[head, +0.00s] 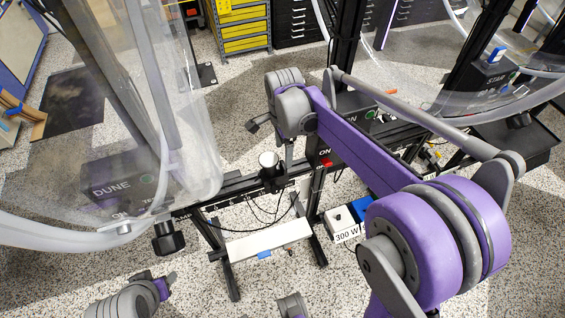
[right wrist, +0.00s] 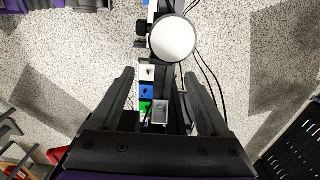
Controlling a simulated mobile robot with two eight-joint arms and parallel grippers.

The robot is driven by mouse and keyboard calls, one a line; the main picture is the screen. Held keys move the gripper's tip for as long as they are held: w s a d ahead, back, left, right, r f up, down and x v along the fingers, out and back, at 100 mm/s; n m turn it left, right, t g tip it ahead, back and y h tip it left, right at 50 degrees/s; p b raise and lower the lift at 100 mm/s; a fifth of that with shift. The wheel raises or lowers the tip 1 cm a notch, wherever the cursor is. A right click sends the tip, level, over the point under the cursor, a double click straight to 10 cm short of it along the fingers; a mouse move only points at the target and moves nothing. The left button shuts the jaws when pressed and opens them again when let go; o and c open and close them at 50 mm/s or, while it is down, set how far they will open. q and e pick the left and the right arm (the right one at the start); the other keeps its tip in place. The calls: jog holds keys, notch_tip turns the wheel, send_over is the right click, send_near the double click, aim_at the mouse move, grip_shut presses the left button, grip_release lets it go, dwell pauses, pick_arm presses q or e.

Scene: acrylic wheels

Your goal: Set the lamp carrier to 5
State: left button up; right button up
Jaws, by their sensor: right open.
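The likely lamp carrier is a small dark block (head: 272,181) on the black rail in the head view, with a round white-topped lamp (head: 268,160) on it. The white lamp top also shows in the right wrist view (right wrist: 173,38), ahead of the fingers. Scale numbers are too small to read. My right gripper (head: 270,138) is up and behind the lamp in the head view, partly hidden by its own wrist. In the right wrist view its two fingers (right wrist: 165,76) stand wide apart with nothing between them. My left arm shows at the bottom left; its fingers are unclear.
A red ON switch (head: 326,162) and a 300 W box (head: 345,228) are near the rail. Cables hang below it. A yellow drawer cabinet (head: 243,28) stands behind.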

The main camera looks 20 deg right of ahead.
aim_at(283, 164)
notch_tip(283, 164, down, 7)
jog(key=shift+w+f+b, duration=0.1)
jog(key=shift+f+b, duration=0.1)
jog(key=shift+b, duration=0.1)
grip_shut()
dwell(0.4)
dwell(1.0)
